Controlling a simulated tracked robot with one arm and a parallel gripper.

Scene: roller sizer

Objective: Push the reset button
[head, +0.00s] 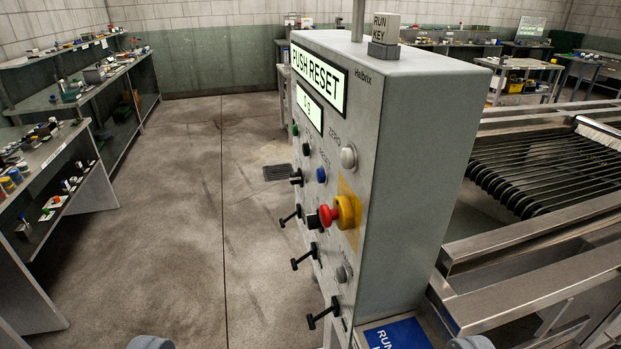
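The grey control box (420,150) stands at the centre, its button face turned left and seen at a steep angle. Its upper lit display (318,73) reads "PUSH RESET". A blue button (321,174) sits on the face below a small label that looks like "RESET". A white button (348,157) marked "ZERO" is to its right. A red emergency knob on a yellow base (345,211) is below. My gripper (310,343) shows only as two grey rounded tips at the bottom edge, wide apart with nothing seen between them. It is nearer the camera than the box and apart from the blue button.
Several black levers (303,257) stick out from the face. A metal roller machine (545,165) is at right. Shelves with small items (85,85) line the left. The floor (165,215) between is clear.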

